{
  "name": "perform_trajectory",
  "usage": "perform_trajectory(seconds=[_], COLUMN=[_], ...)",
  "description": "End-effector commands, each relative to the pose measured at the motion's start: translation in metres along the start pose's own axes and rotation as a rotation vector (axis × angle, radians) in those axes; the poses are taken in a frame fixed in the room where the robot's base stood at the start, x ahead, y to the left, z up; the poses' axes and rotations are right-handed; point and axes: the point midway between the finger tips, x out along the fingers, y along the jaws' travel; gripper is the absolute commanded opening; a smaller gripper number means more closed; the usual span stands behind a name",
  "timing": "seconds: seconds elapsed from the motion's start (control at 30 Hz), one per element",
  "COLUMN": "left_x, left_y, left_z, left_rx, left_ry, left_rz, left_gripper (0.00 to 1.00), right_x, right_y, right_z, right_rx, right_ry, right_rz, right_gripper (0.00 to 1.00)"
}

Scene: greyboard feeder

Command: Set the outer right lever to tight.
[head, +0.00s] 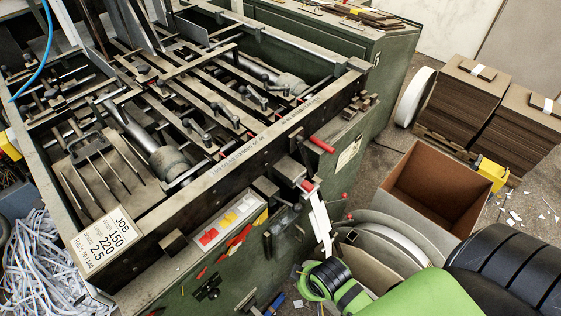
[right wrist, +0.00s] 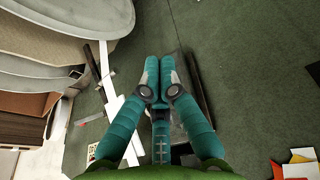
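The right end of the machine's front has a red-handled lever (head: 321,145) beside the front rail. Below it is another red-tipped lever (head: 307,186), close to a long white bar (head: 320,222). Several dark clamp levers (head: 196,130) sit on the bars inside the frame. I cannot tell which lever is the outer right one or how it is set. My right gripper (right wrist: 160,68) has its teal fingertips together in the right wrist view, with no object visible between them. The white bar (right wrist: 122,110) is left of it, and a dark bar lies behind its fingers. My left gripper is out of view.
A JOB card (head: 108,238) stands on the near left corner. A tray of coloured pieces (head: 226,222) is fixed to the front. An open brown box (head: 435,190) and board stacks (head: 465,98) stand right. White paper strips (head: 45,260) are heaped at lower left.

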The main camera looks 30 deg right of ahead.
Motion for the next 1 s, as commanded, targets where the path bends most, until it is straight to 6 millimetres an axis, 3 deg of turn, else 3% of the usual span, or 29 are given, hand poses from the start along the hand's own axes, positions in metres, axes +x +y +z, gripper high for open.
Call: perform_trajectory(seconds=[0.03, 0.17, 0.27, 0.57, 0.8, 1.0], left_x=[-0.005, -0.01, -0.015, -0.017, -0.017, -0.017], left_y=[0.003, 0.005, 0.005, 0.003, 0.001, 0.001], left_z=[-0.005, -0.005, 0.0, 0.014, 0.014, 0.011], left_rx=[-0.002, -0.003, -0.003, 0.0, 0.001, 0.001], left_ry=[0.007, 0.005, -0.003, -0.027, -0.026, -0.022], left_rz=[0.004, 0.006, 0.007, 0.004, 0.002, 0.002], left_gripper=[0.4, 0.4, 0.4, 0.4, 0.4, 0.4], right_x=[-0.022, -0.066, -0.101, -0.144, -0.204, -0.244], right_y=[0.004, 0.018, 0.043, 0.118, 0.177, 0.198], right_z=[-0.009, -0.032, -0.065, -0.171, -0.257, -0.292], right_rx=[-0.008, -0.06, -0.192, -0.691, -1.107, -1.293], right_ry=[0.018, 0.079, 0.188, 0.514, 0.744, 0.839], right_rz=[0.006, 0.033, 0.094, 0.354, 0.661, 0.832], right_gripper=[0.0, 0.0, 0.0, 0.0, 0.0, 0.0])
